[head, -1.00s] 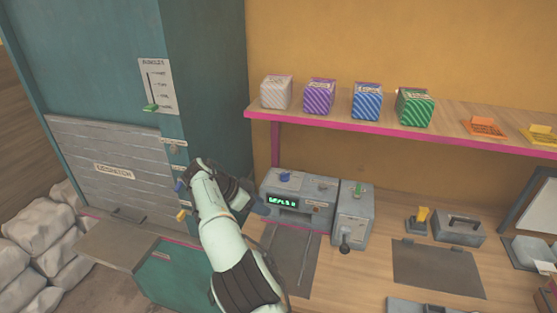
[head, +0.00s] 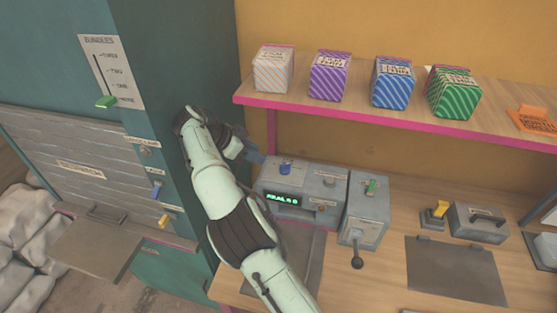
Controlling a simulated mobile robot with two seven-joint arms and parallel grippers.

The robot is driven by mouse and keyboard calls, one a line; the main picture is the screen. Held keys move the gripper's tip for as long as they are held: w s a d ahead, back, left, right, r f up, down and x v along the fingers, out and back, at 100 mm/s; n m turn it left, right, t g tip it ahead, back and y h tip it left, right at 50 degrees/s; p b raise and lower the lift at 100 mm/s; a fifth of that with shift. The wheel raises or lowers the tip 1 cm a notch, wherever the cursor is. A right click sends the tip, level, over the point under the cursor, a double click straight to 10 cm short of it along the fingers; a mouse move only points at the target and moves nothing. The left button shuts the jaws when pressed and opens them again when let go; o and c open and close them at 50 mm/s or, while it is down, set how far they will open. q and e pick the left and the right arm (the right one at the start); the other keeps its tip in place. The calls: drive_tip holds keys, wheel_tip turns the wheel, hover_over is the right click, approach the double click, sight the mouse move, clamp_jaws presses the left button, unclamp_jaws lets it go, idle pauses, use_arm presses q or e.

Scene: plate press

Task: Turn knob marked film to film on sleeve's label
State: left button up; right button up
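A grey machine (head: 270,206) with a green lit display stands on the bench. A blue knob (head: 285,169) and a small grey knob (head: 329,181) sit on its top; their markings are too small to read. My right gripper (head: 258,158) is at the machine's back left corner, left of the blue knob and apart from it. Its fingers are partly hidden by my arm, so its opening does not show. My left gripper is not in view. Striped boxes, white (head: 273,72), purple (head: 330,78), blue (head: 393,85) and green (head: 454,96), stand on the shelf with labels partly readable as "FILM".
A grey lever box (head: 365,212) with a green knob stands right of the machine. The pink-edged shelf (head: 350,119) overhangs behind. A teal cabinet (head: 165,60) with a bundles slider rises at left. A dark mat (head: 456,270) lies at right.

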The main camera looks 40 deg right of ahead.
sight(282, 165)
drive_tip(key=x, duration=1.1)
clamp_jaws()
